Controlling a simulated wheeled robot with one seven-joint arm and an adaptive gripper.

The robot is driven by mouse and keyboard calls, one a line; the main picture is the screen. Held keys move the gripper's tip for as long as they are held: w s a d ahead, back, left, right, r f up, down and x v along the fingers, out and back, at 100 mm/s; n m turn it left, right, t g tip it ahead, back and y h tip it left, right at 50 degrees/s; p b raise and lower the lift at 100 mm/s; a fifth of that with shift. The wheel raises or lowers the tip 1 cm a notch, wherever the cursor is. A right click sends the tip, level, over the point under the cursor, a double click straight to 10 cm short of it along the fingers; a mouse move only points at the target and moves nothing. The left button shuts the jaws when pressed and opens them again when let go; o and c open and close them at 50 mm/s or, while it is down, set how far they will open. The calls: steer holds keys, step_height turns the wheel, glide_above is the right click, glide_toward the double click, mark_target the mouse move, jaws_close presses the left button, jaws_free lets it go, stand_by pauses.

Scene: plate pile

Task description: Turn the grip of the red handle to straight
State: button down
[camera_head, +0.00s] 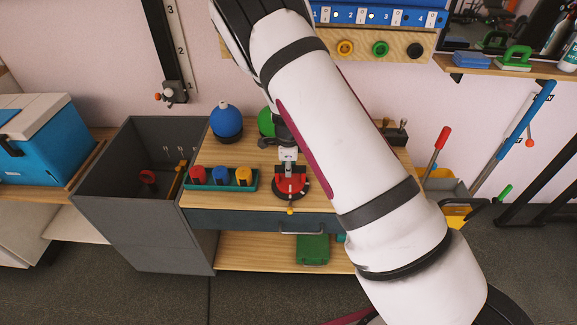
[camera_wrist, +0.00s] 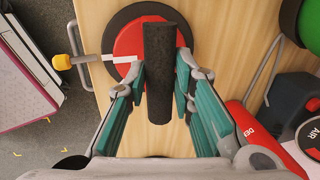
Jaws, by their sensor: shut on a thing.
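The red handle is a red disc (camera_wrist: 128,42) on a dark round base, with a black bar grip (camera_wrist: 160,40) across it. A white pointer on the disc (camera_wrist: 118,58) points left in the wrist view, toward a yellow-knobbed peg (camera_wrist: 62,62). My gripper (camera_wrist: 164,70) has its teal fingers on both sides of the black grip and is shut on it. In the head view my gripper (camera_head: 289,160) reaches down over the red disc (camera_head: 291,184) on the wooden bench top. The grip itself is mostly hidden there.
A teal tray (camera_head: 244,187) with red, blue and yellow pieces stands close left of the handle. A blue ball (camera_head: 223,119) and a partly hidden green ball (camera_head: 265,122) stand behind. A grey open bin (camera_head: 130,225) is to the left.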

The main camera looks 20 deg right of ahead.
mark_target(288, 186)
steer(key=c, duration=1.4)
jaws_free()
steer(key=shift+o, duration=0.2)
step_height(288, 186, up, 12)
steer(key=s, duration=0.2)
steer(key=shift+a+f, duration=0.15)
steer(key=shift+a, duration=0.2)
steer(key=shift+s, duration=0.1)
